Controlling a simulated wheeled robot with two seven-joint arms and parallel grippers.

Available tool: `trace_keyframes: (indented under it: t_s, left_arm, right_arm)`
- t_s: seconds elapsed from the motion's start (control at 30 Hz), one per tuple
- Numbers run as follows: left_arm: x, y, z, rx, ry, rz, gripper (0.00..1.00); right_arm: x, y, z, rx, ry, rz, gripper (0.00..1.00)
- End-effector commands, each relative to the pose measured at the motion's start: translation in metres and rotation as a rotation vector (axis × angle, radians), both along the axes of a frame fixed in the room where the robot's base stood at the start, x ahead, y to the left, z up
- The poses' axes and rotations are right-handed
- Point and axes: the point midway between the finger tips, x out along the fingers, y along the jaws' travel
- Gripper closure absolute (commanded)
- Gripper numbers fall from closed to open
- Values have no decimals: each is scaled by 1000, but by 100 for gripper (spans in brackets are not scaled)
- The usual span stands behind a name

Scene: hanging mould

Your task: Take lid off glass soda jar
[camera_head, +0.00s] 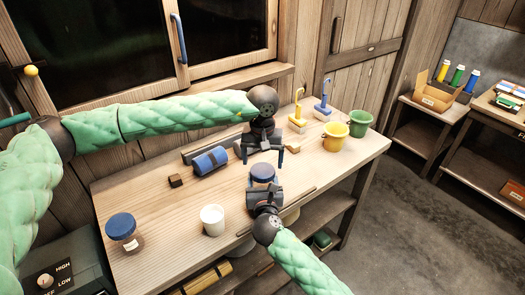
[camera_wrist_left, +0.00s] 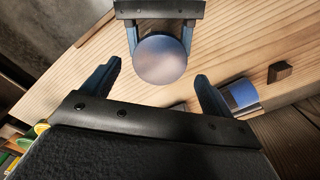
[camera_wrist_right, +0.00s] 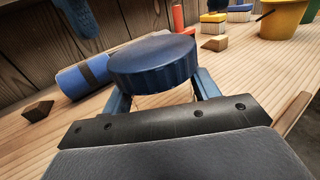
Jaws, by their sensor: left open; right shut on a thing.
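A jar with a ribbed dark blue lid (camera_head: 262,172) stands near the table's front middle. My right gripper (camera_head: 265,187) is shut around it, just below the lid (camera_wrist_right: 152,62); its glass body is mostly hidden. My left gripper (camera_head: 263,153) is open above and slightly behind this jar. In the left wrist view the round lid top (camera_wrist_left: 162,60) shows between the right gripper's fingers, ahead of my left gripper's spread fingers. A second glass jar (camera_head: 124,240) with a blue lid and a pale label stands at the table's left end, untouched. I cannot read its label.
A blue roll (camera_head: 210,161) and a small dark wood block (camera_head: 176,181) lie behind and left of the held jar. A white cup (camera_head: 212,219) stands at the front. Brushes (camera_head: 298,119) and yellow (camera_head: 335,137) and green buckets (camera_head: 360,122) stand at the right end.

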Motion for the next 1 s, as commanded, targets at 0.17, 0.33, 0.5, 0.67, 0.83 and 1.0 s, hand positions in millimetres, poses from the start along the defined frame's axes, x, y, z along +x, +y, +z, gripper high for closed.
trace_keyframes:
  t_s: [0.17,0.33,0.5,0.67,0.83,1.0]
  left_arm:
    - [0,0,-26,1,2,1,14]
    - [0,0,-36,-1,1,1,14]
    - [0,0,-38,-1,0,1,14]
    - [0,0,-37,-1,0,1,29]
    - [0,0,-37,0,0,1,59]
    - [0,0,-37,0,0,12,59]
  right_arm:
    - [0,0,-1,-1,2,0,100]
    - [0,0,-1,-1,2,0,100]
    - [0,0,-1,-1,2,0,100]
    - [0,0,-2,-1,2,0,100]
    - [0,0,-2,-1,2,0,100]
    - [0,0,-2,0,2,0,100]
